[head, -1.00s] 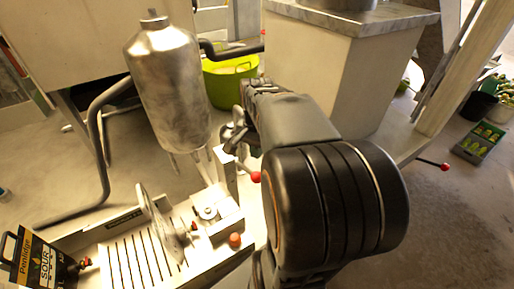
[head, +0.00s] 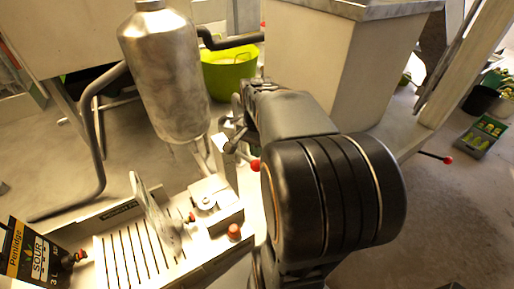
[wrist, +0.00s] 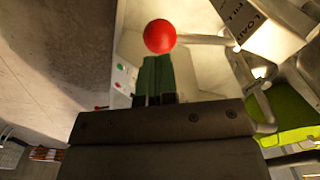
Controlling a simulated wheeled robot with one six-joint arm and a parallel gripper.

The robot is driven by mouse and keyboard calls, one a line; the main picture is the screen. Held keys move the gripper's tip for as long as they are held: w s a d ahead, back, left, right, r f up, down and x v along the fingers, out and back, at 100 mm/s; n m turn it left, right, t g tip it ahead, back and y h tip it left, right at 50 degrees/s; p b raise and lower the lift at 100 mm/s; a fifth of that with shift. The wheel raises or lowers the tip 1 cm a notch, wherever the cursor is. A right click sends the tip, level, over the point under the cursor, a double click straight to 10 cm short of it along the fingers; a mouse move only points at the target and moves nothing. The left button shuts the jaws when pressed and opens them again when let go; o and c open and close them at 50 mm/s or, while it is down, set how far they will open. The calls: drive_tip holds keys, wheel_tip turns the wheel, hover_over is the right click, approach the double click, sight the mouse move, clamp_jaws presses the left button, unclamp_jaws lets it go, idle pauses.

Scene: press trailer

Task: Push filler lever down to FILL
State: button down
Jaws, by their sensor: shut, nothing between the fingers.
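The filler lever is a pale rod (wrist: 205,40) ending in a red ball knob (wrist: 159,36). The rod runs right to a plate (wrist: 262,22) lettered LOAD and FILL. In the head view the red knob (head: 255,165) sticks out beside the filler post, below the steel cylinder (head: 167,80). My gripper (wrist: 155,62) is shut and empty, its greenish fingers pointing at the knob. The fingertips appear just short of or beneath the knob; I cannot tell whether they touch. In the head view my arm hides most of the gripper.
A green tub (head: 228,75) sits behind. A pale cabinet (head: 350,65) stands behind my arm. Another red-tipped rod (head: 447,160) juts out at right.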

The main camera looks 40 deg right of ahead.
drive_tip(key=shift+f+b, duration=0.85)
drive_tip(key=shift+f, duration=0.35)
drive_tip(key=shift+s+f+b, duration=0.3)
drive_tip(key=shift+f+b, duration=0.4)
drive_tip(key=shift+f, duration=0.1)
drive_tip(key=shift+s+f+b, duration=0.3)
drive_tip(key=shift+f+b, duration=0.35)
drive_tip(key=shift+f, duration=0.1)
drive_tip(key=f+b, duration=0.2)
drive_tip(key=f, duration=0.1)
drive_tip(key=f+b, duration=0.1)
drive_tip(key=shift+s+a+f, duration=0.1)
drive_tip(key=shift+s+f, duration=0.1)
drive_tip(key=shift+s, duration=0.05)
wheel_tip(320, 180, up, 10)
drive_tip(key=p, duration=0.8)
drive_tip(key=shift+r, duration=0.1)
